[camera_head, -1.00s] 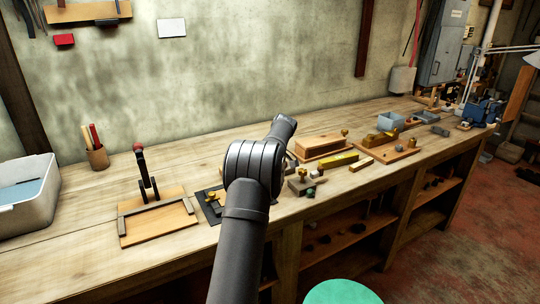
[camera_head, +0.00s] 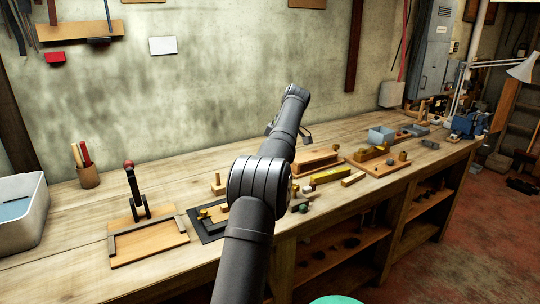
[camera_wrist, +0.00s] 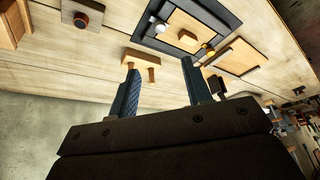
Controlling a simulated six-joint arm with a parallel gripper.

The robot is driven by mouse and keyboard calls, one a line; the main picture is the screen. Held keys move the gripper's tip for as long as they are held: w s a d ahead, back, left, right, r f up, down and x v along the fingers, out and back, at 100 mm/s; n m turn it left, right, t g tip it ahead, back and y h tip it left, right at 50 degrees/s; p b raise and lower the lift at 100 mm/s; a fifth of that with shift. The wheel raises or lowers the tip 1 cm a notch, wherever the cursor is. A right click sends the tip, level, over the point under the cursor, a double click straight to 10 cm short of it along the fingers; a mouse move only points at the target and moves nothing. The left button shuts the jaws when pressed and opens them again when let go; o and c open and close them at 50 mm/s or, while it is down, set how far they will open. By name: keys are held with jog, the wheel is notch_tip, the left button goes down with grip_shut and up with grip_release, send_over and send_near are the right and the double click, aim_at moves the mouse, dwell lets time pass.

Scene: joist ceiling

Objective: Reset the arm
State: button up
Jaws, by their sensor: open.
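My arm (camera_head: 262,185) rises from the bottom of the head view, and its upper part stands over the workbench (camera_head: 75,228) against the wall. My gripper (camera_wrist: 160,67) is open in the wrist view, with two dark blue fingers apart and nothing held between them. Beyond the fingers are the bench top, a small wooden block piece (camera_wrist: 142,60) and a dark-framed board (camera_wrist: 190,25). In the head view the gripper is mostly hidden behind the wrist.
A lamp (camera_head: 524,68) stands at far right. Air above the bench's left half is clear.

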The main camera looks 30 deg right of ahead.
dwell(0.4)
jog(key=x, duration=1.7)
jog(key=shift+w+a+f, duration=0.1)
jog(key=shift+f, duration=0.1)
jog(key=shift+a+f, duration=0.1)
jog(key=shift+f, duration=0.15)
jog(key=shift+r+m, duration=0.25)
jog(key=shift+m, duration=0.25)
jog(key=shift+m+t, duration=0.3)
jog(key=shift+m, duration=0.1)
jog(key=m+h, duration=0.1)
jog(key=m, duration=0.2)
jog(key=m+h, duration=0.1)
jog(key=m, duration=0.2)
jog(key=shift+s+a+t+h, duration=0.2)
jog(key=shift+a+t+h, duration=0.05)
jog(key=shift+t+h, duration=0.15)
jog(key=m, duration=0.2)
jog(key=m+h, duration=0.1)
jog(key=m, duration=0.1)
jog(key=shift+a+h, duration=0.15)
jog(key=shift+h, duration=0.15)
jog(key=shift+w+a+m+g+h, duration=0.1)
jog(key=shift+m+g+h, duration=0.25)
jog(key=shift+m, duration=0.9)
jog(key=shift+w+a+m+g+h, duration=0.15)
jog(key=shift+m+h, duration=0.3)
jog(key=shift+m, duration=0.8)
